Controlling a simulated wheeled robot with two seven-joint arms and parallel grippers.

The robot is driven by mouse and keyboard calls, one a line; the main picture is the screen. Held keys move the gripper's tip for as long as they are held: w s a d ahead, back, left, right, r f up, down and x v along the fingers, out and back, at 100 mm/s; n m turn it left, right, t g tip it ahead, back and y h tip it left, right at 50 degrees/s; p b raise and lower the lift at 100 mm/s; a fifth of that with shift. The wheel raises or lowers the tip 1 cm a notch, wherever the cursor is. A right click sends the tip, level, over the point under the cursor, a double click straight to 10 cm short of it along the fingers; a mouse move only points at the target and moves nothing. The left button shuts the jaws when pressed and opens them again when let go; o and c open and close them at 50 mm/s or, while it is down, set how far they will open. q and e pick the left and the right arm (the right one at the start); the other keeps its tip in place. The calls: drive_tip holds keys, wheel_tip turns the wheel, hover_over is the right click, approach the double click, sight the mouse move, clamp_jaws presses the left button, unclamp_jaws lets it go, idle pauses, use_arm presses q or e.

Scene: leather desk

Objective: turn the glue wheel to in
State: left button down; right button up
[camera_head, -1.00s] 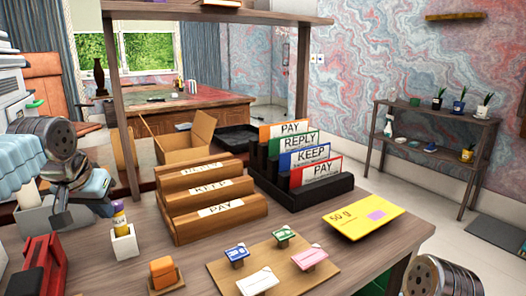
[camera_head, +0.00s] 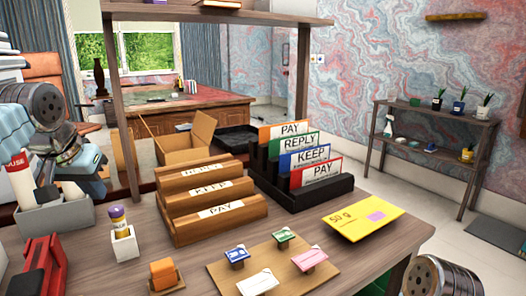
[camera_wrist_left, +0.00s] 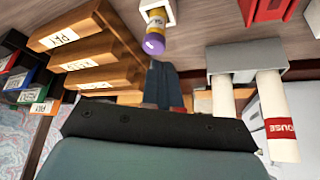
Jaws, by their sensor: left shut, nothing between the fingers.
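The glue stick (camera_head: 120,225) stands upright in a small white square holder (camera_head: 125,245) at the front left of the desk. It has a yellow label and a purple top. In the left wrist view the glue stick (camera_wrist_left: 155,36) is near the top middle, its purple end towards the camera. My left gripper (camera_head: 98,188) is above and behind the glue stick in the head view, apart from it. Its fingers (camera_wrist_left: 166,88) are shut and empty. Any wheel on the glue is too small to make out.
A grey holder (camera_head: 55,220) with white rolls, one lettered in red, stands left of the glue. A red object (camera_head: 45,265) is in front of it. A wooden letter sorter (camera_head: 210,200) stands to the right. An orange block (camera_head: 163,274) is in front.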

sight(116, 216)
use_arm(q)
drive_tip(key=shift+r, duration=0.3)
drive_tip(key=shift+d, duration=0.1)
drive_tip(key=d+f+n+y+b, duration=0.2)
drive_tip(key=d+f+n+b, duration=0.1)
drive_tip(key=f+n, duration=0.3)
drive_tip(key=shift+d+g+y, duration=0.15)
drive_tip(key=shift+g+y, duration=0.25)
drive_tip(key=shift+w+a+p, duration=0.4)
drive_tip(key=shift+w, duration=0.2)
idle(1.2)
drive_tip(key=shift+s+a+p, duration=0.15)
drive_tip(key=shift+a+p, duration=0.05)
drive_tip(key=shift+p, duration=0.3)
idle(0.5)
